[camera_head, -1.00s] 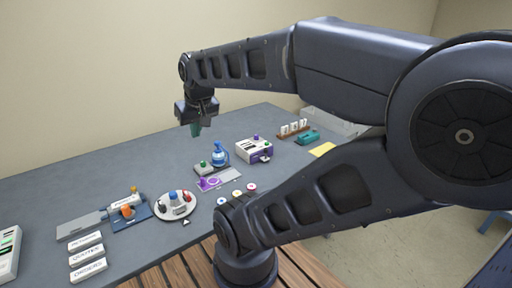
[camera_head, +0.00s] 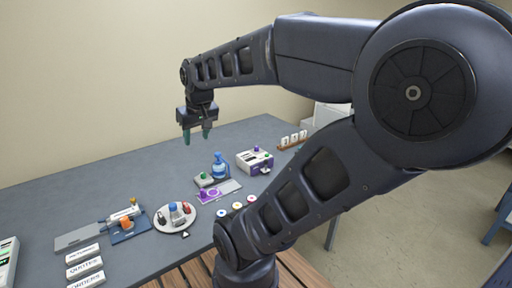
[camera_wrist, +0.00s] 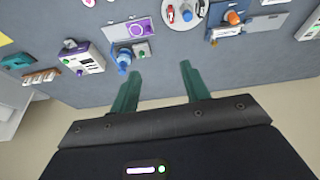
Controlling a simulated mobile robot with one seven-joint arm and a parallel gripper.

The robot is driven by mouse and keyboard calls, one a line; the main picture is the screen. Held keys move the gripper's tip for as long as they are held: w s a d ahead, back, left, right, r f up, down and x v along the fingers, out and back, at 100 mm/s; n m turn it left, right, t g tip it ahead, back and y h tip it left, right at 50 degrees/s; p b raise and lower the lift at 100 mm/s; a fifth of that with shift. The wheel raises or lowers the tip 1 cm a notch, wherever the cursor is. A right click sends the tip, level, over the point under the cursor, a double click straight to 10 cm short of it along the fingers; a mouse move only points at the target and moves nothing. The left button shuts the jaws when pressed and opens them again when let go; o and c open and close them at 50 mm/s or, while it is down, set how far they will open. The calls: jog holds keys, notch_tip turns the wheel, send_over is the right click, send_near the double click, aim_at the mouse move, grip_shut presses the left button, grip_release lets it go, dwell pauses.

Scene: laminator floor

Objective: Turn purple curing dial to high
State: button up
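A white and purple box (camera_head: 252,164) stands toward the right of the table with a purple knob (camera_head: 256,149) on top. The knob's setting is too small to read. My gripper (camera_head: 196,136) is open and empty above the table's far side, touching nothing; its two green fingers are apart in the wrist view (camera_wrist: 158,80).
A round white tray (camera_head: 187,222) with knobs, a blue holder (camera_head: 128,233) and white labelled blocks (camera_head: 85,262) lie left. The table's back area is clear.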

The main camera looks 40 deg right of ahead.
jog(key=w+d+n+g, duration=0.2)
jog(key=w+d, duration=0.6)
jog(key=w, duration=0.3)
jog(key=w+d+f+n+g, duration=0.1)
jog(key=w+d+f+n, duration=0.15)
jog(key=w+d, duration=0.55)
jog(key=n+g+h, duration=0.3)
jog(key=n+g, duration=0.1)
send_near(257, 149)
jog(key=x, duration=0.5)
jog(key=w+x, duration=0.1)
jog(key=x, duration=0.2)
jog(key=shift+d+f, duration=0.15)
jog(key=shift+d, duration=0.2)
jog(key=shift+c, duration=0.5)
jog(key=c, duration=0.9)
